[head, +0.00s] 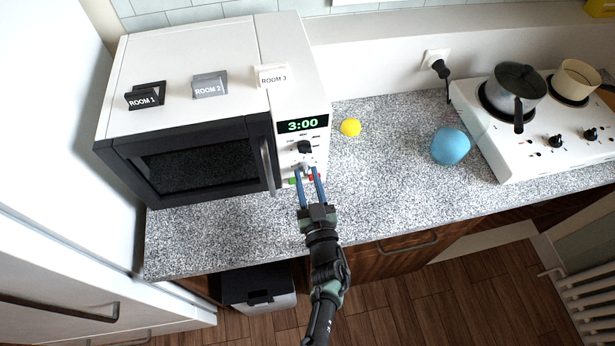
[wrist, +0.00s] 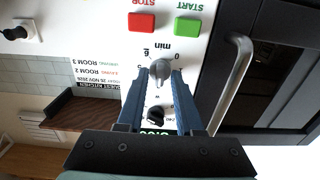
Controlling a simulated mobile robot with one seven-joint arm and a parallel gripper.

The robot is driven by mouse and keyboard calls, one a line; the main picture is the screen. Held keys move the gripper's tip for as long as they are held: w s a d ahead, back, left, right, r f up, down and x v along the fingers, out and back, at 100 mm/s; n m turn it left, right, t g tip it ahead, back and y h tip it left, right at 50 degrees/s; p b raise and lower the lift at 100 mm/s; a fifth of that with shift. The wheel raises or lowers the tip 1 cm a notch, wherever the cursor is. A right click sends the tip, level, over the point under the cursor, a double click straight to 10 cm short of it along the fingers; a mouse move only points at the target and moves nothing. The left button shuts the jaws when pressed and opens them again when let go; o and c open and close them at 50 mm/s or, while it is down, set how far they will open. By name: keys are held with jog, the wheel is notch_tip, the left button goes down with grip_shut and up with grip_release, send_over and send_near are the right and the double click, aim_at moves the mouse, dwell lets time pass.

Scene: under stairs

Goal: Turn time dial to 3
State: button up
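The white microwave (head: 190,55) stands on the counter, its green display (head: 302,125) reading 3:00. The time dial (wrist: 159,72) is a light grey knob on its control panel, marked "min" with numbers around it. In the head view the dial (head: 306,165) is partly hidden by my fingers. My gripper (head: 307,174) is in front of the panel, with its two blue fingers apart on either side of the dial. In the wrist view my gripper (wrist: 161,80) straddles the knob, and I see no clear contact. A black upper dial (head: 304,147) sits just above.
Green START (wrist: 187,26) and red STOP (wrist: 142,22) buttons lie below the dial. The microwave's door handle (head: 268,165) is close beside my fingers. A yellow ball-like thing (head: 350,127) and a blue round thing (head: 451,146) lie on the counter, with a stove (head: 505,140) farther right.

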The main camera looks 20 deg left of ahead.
jog(key=shift+o, duration=0.2)
jog(key=p+v, duration=0.1)
jog(key=v, duration=1.2)
dwell(0.3)
jog(key=w+d+r+m+t+h+b, duration=0.1)
jog(key=w+d+r+t+h, duration=0.15)
jog(key=w+r, duration=0.55)
jog(key=w+d+r+t+h+b, duration=0.1)
jog(key=w+d+r+t+h, duration=0.25)
jog(key=r, duration=0.65)
jog(key=w+d+r+m+t+h+b, duration=0.1)
jog(key=w+d+r+m+t+h, duration=0.15)
jog(key=r, duration=0.65)
jog(key=w+d+r+m+t+h+b, duration=0.1)
jog(key=w+d+r, duration=0.15)
jog(key=r, duration=0.65)
jog(key=s+d+r+m+t+h+b, duration=0.15)
jog(key=s+r, duration=0.25)
jog(key=r, duration=0.5)
jog(key=s+r+m+h, duration=0.3)
jog(key=r, duration=0.6)
jog(key=s+a+r+n+t+y+b, duration=0.1)
jog(key=s+a+r+n+y, duration=0.1)
jog(key=s+r, duration=0.6)
jog(key=shift+s+a+r+y, duration=0.25)
jog(key=shift+s+a+y, duration=0.7)
jog(key=shift+s, duration=0.3)
